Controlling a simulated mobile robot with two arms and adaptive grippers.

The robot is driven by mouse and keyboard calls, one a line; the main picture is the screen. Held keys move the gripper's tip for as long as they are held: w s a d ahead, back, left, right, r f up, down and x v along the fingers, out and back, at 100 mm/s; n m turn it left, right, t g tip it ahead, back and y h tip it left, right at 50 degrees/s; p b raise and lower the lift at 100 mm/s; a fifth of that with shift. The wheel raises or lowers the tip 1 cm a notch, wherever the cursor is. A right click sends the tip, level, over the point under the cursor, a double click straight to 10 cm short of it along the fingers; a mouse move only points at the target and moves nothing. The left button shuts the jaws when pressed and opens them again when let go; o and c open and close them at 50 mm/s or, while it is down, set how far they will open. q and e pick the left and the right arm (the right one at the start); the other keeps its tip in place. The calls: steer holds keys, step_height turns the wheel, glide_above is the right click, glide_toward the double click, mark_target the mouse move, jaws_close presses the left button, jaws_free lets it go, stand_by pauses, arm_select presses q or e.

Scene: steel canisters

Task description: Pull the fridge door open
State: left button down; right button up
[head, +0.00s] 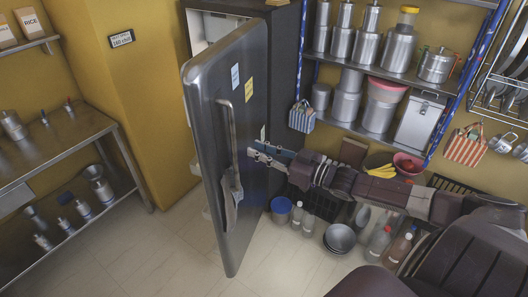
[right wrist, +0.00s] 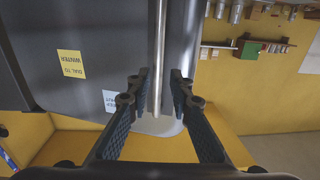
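The tall grey fridge door (head: 205,110) stands partly open in the head view, swung out from the fridge body (head: 284,60). Its long metal handle (head: 234,135) is a vertical bar, with a grey cloth (head: 230,200) hanging low on it. My right gripper (head: 250,151) reaches in from the right across the door's face, close to the handle. In the right wrist view the gripper (right wrist: 158,85) is open. The handle (right wrist: 160,45) appears between its two fingers, with a gap on each side. My left gripper is not in view.
Steel shelves with canisters (head: 368,45) stand right of the fridge. A blue bucket (head: 281,208), a metal bowl (head: 340,238) and bottles sit on the floor below. A steel table (head: 60,145) stands at the left. Floor before the door is clear.

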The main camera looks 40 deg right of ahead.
steer(key=shift+s+d, duration=0.2)
steer(key=shift+s, duration=0.45)
